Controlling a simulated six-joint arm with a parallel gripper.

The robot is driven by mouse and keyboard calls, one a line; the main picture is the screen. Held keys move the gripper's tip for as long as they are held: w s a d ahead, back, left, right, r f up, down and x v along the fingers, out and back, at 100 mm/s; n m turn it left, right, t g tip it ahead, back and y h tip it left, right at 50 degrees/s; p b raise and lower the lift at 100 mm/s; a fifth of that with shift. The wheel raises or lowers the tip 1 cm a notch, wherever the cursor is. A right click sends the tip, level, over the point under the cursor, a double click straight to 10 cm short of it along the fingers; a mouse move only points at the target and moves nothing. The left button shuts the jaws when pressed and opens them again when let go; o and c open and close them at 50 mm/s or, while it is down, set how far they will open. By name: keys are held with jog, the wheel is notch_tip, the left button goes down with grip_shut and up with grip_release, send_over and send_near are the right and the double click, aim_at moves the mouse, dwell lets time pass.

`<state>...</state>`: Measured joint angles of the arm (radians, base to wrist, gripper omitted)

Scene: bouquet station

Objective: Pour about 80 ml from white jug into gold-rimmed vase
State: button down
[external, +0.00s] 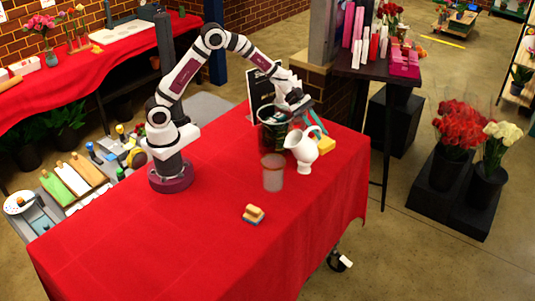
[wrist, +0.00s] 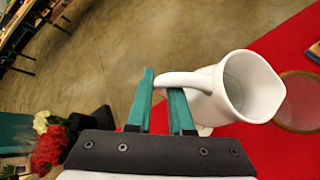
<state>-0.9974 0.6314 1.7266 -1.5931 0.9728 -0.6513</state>
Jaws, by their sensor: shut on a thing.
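The white jug (external: 302,150) is near the table's far right side, its handle at the right and its mouth leaning slightly left. In the wrist view the jug (wrist: 246,88) shows its open mouth, with a greyish inside; the liquid level is unclear. My gripper (external: 316,128) has its teal fingers around the handle, and in the wrist view the gripper (wrist: 165,82) is shut on it. The gold-rimmed vase (external: 272,174), a frosted glass, stands upright left of and nearer than the jug. Its brownish rim shows in the wrist view (wrist: 300,104), partly cut off.
A dark glass container (external: 272,136) stands close behind and left of the jug, with a black sign (external: 262,93) behind it. A wooden brush (external: 253,214) lies nearer the front. The red table's front is mostly clear.

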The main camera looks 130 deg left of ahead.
aim_at(312, 127)
jog(key=shift+s+d+r+m+t+y+b, duration=0.3)
jog(key=shift+s+d+m+t+y, duration=0.25)
jog(key=shift+d, duration=0.25)
jog(key=shift+s+d+r+m+t+y+b, duration=0.1)
jog(key=shift+d+r+m+t+y+b, duration=0.15)
jog(key=shift+r, duration=0.2)
jog(key=shift+s+d+r+m+t+y+b, duration=0.1)
jog(key=shift+r+t+y, duration=0.1)
jog(key=shift+r, duration=0.25)
jog(key=shift+d+r+b, duration=0.1)
jog(key=shift+b, duration=0.3)
jog(key=shift+s+d+r+m+t+y+b, duration=0.4)
jog(key=shift+r+b, duration=0.25)
jog(key=shift+b, duration=0.6)
jog(key=shift+s+d+r+t+b, duration=0.15)
jog(key=shift+d+r+t+b, duration=0.15)
jog(key=shift+b, duration=0.25)
jog(key=shift+s+d+r+m+y+b, duration=0.1)
jog(key=shift+d+r+m+y+b, duration=0.15)
jog(key=shift+b, duration=0.45)
jog(key=shift+s+d+f+m+t+y, duration=0.1)
jog(key=shift+s+d+m+t+y, duration=0.25)
jog(key=shift+d, duration=0.2)
jog(key=shift+s+d+f+m+t+y, duration=0.1)
jog(key=shift+s+d+m+t, duration=0.1)
jog(key=shift+s+d+t, duration=0.3)
